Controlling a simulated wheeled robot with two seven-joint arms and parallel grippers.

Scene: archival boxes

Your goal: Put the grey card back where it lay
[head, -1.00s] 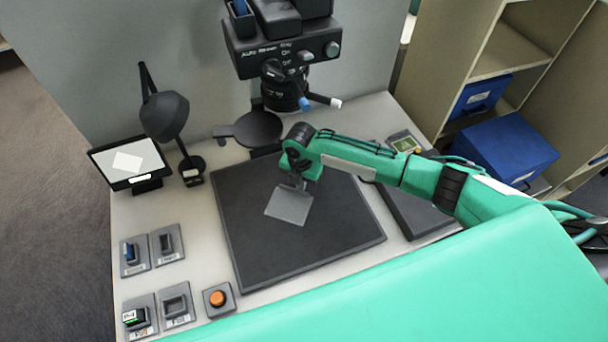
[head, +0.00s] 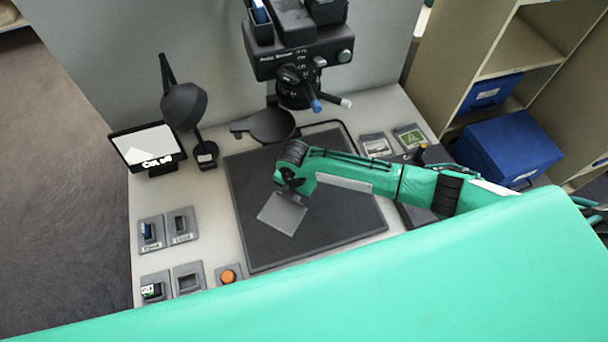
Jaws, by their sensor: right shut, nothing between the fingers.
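The grey card (head: 281,214) is a flat square on the dark mat (head: 345,215), in the mat's left part, turned at an angle. My right gripper (head: 291,192) is at the card's far edge, pointing down, shut with nothing between its fingers. The fingertips are small and partly hidden, so I cannot tell whether they touch the card. My right arm reaches in from the right across the mat. My left gripper is not in view.
A camera (head: 300,65) on a column stands behind the mat. A lamp (head: 183,105) and a screen (head: 147,146) stand at the left. Small slotted holders (head: 181,225) and an orange button (head: 228,276) lie left of the mat. A blue box (head: 508,148) sits right.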

